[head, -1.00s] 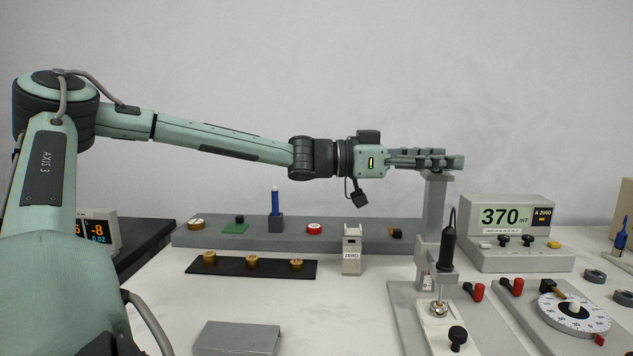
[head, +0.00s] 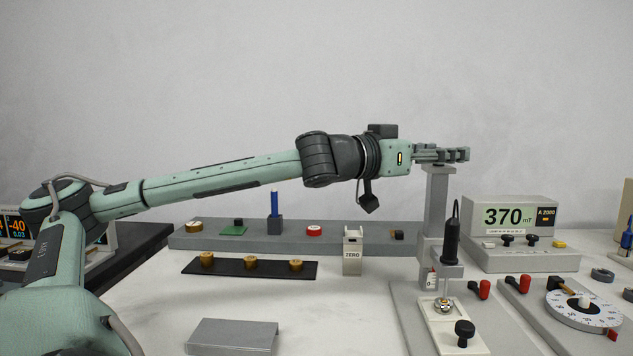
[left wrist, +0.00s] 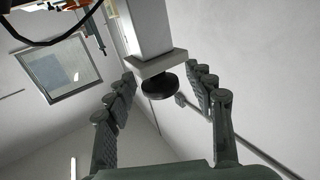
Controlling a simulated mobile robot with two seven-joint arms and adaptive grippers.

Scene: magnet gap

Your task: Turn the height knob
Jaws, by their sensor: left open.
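My left gripper (head: 460,154) is open at the top of the grey stand column (head: 437,202) in the head view. In the left wrist view, the black round knob (left wrist: 160,86) sits on the square end plate of the column (left wrist: 147,25). The knob lies between the two spread fingers of my left gripper (left wrist: 163,76), with space visible on both sides. In the head view the gripper covers the place of the knob. My right gripper is not in view.
A black probe (head: 451,235) hangs on the stand above a pale base. A meter (head: 509,222) reading 370 mT stands to the right. A round white dial (head: 583,311), a ZERO block (head: 353,252) and a black strip with brass pieces (head: 222,267) are on the table.

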